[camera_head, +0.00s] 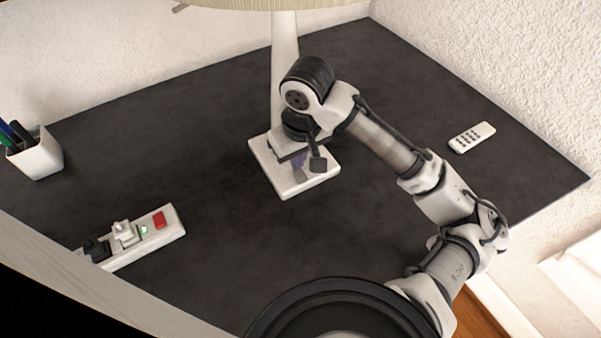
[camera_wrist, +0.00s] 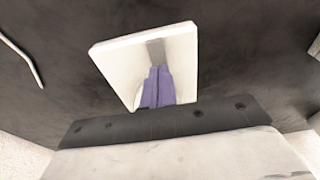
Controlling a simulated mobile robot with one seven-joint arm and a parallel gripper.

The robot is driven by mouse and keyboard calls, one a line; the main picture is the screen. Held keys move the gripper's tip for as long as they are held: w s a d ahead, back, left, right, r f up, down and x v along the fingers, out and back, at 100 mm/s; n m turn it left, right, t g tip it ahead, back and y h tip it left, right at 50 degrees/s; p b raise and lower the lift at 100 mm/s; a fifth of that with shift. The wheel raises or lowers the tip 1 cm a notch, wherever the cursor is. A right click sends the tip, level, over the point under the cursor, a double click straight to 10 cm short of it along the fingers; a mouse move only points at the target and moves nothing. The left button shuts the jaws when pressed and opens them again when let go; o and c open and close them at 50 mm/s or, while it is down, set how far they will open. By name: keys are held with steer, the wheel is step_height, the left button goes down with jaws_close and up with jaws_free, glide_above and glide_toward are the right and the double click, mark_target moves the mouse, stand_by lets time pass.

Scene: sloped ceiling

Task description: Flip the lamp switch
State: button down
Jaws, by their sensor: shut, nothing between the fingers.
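The lamp stands on the dark desk in the head view, with a white square base (camera_head: 265,158), a pale post (camera_head: 284,45) and a cream shade (camera_head: 270,4) cut off at the top edge. My gripper (camera_head: 298,172) is shut and empty, pointing down over the lamp base in front of the post. In the wrist view, the purple fingertips (camera_wrist: 157,88) lie together in front of the white base (camera_wrist: 120,62). A grey patch (camera_wrist: 156,50) shows on the base just beyond the tips; it may be the switch or a shadow. Whether the tips touch the base cannot be told.
A white power strip (camera_head: 172,222) with plugs and a red switch lies at the front left. A white pen cup (camera_head: 38,155) stands at the left edge. A white remote (camera_head: 472,137) lies at the right. The desk (camera_head: 130,130) between them is clear.

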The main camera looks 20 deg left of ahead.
mark_target(298, 171)
steer(key=shift+f+b, duration=0.55)
steer(key=shift+f, duration=0.25)
steer(key=shift+r, duration=0.1)
step_height(298, 171, up, 7)
steer(key=p, duration=0.7)
stand_by(0.7)
